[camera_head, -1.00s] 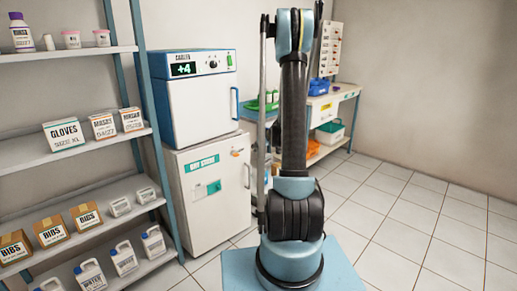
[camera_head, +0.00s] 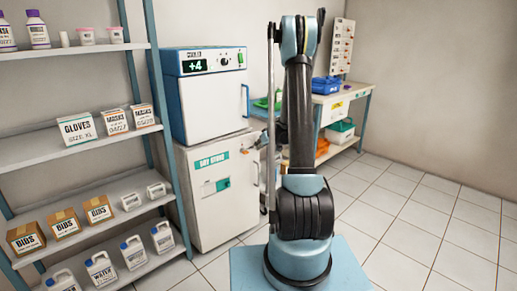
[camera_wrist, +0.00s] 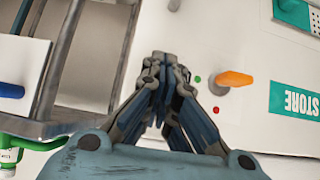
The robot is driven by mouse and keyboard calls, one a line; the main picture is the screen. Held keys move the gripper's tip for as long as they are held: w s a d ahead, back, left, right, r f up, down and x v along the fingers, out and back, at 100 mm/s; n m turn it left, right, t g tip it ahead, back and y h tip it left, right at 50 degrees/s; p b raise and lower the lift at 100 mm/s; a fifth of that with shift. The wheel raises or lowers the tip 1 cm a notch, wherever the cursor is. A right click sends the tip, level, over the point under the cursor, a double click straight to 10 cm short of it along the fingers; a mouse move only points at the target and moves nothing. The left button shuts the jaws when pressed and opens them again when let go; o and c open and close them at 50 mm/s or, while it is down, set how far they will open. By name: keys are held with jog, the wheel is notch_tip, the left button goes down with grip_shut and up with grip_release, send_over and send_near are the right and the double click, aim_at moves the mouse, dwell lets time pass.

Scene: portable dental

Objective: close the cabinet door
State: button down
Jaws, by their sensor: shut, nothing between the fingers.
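The white cabinet labelled DRY STORE (camera_head: 217,213) stands on the floor under the cooler. Its front looks about flush with its body, but I cannot tell whether the door is fully shut. The wrist view shows part of a white surface (camera_wrist: 232,125) with the STORE label (camera_wrist: 297,103), an orange knob (camera_wrist: 236,79) and small red and green dots. My gripper (camera_wrist: 160,62) is shut and empty, beside the knob and left of it in that view. I cannot tell whether it touches the surface.
The cooler (camera_head: 212,112) sits on the cabinet. A shelf rack (camera_head: 85,148) with boxes and jugs stands close on the left. A bench (camera_head: 345,97) with bins is behind my arm. The tiled floor (camera_head: 430,225) at the right is clear.

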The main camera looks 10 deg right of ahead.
aim_at(255, 140)
jog(key=shift+n+g+y, duration=0.3)
jog(key=shift+n+y, duration=0.2)
jog(key=shift+n, duration=0.2)
jog(key=shift+w+a+r, duration=0.1)
jog(key=shift+w+a, duration=0.3)
jog(key=shift+w, duration=0.35)
jog(key=shift+w+a+f, duration=0.1)
jog(key=shift+w+a, duration=0.25)
jog(key=shift+w, duration=0.45)
jog(key=shift+w+a+r, duration=0.1)
jog(key=shift+w+a, duration=0.3)
jog(key=shift+w, duration=0.35)
